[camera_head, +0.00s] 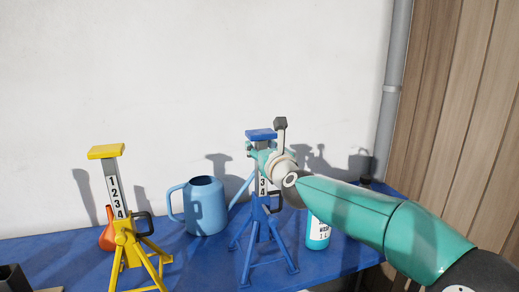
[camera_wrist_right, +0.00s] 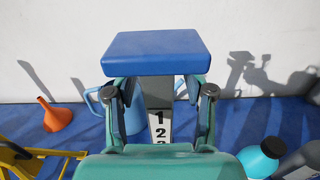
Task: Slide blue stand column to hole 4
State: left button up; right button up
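The blue stand (camera_head: 264,232) stands on blue legs on the bench, its grey column upright under a blue top plate (camera_head: 261,134). Digits 3 and 4 show on the column in the head view; higher marks are hidden by my right gripper (camera_head: 262,153). In the right wrist view the top plate (camera_wrist_right: 158,54) sits above the numbered column (camera_wrist_right: 160,125), which shows 1, 2 and part of a lower digit. The fingers of my right gripper (camera_wrist_right: 160,88) are on both sides of the column, with gaps visible; the fingertips are partly hidden. My left gripper is out of view.
A yellow stand (camera_head: 128,240) is at left, with an orange funnel (camera_head: 107,238) behind it. A blue jug (camera_head: 204,207) stands between the stands. A teal bottle (camera_head: 318,232) is right of the blue stand. A white wall (camera_head: 200,70) rises behind the blue bench top (camera_head: 205,265).

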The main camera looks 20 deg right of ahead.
jog(key=shift+f, duration=0.1)
jog(key=shift+s, duration=0.1)
jog(key=s, duration=1.1)
jog(key=shift+s, duration=0.35)
jog(key=shift+f, duration=0.1)
